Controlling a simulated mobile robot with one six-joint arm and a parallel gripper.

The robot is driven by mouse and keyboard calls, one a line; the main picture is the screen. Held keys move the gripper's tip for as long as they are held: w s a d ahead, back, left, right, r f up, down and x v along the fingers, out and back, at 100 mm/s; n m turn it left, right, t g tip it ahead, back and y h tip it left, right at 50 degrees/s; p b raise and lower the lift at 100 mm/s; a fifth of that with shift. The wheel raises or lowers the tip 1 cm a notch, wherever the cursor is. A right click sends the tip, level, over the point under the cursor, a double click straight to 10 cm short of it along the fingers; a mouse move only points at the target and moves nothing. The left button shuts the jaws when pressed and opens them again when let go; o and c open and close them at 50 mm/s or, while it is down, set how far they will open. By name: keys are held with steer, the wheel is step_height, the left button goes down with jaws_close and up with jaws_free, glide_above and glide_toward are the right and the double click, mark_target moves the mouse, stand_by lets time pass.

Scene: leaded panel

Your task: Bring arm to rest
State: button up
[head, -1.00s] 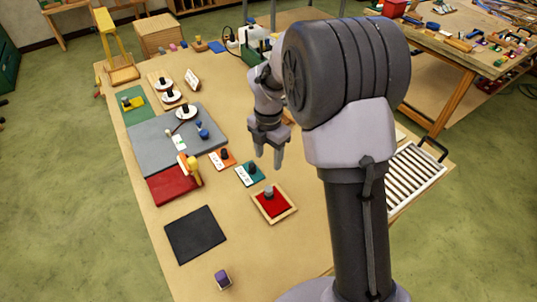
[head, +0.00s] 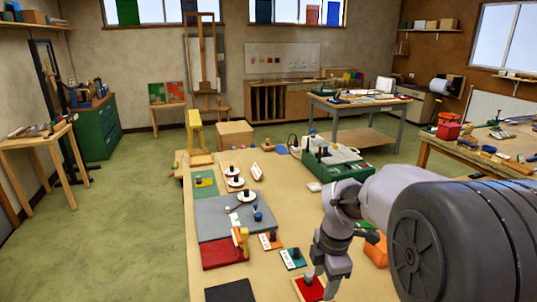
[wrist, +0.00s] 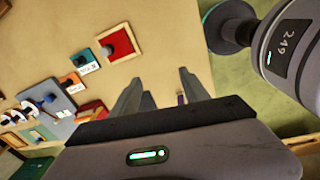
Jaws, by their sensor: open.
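My gripper (head: 327,287) is open and empty in the head view, hanging over the right side of the workbench, close to the red square in a wooden frame (head: 303,287). In the wrist view its two fingers (wrist: 160,95) stand apart with nothing between them. The red framed square (wrist: 122,44) lies on the bench beyond the fingers there, with a grey knob on it. My arm fills the lower right of the head view and hides part of the bench.
The bench (head: 270,275) holds a grey board (head: 215,222), a red pad (head: 220,252), a black mat (head: 230,292), an orange card (head: 270,241) and a teal card (head: 293,258). A green-based machine (head: 335,165) stands behind my gripper. Green floor (head: 120,240) is open to the left.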

steer(key=s+a+f+m+t+b, duration=0.1)
steer(key=s+m+t+b, duration=0.1)
steer(key=s+m+b, duration=0.4)
steer(key=s+a+m+t+y+b, duration=0.1)
steer(key=s+m+b, duration=0.5)
steer(key=s+m, duration=0.9)
steer(key=a+m+t, duration=0.1)
steer(key=m, duration=0.2)
steer(key=shift+a+f+t+y, duration=0.3)
steer(key=shift+f+t, duration=0.05)
steer(key=shift+t, duration=0.05)
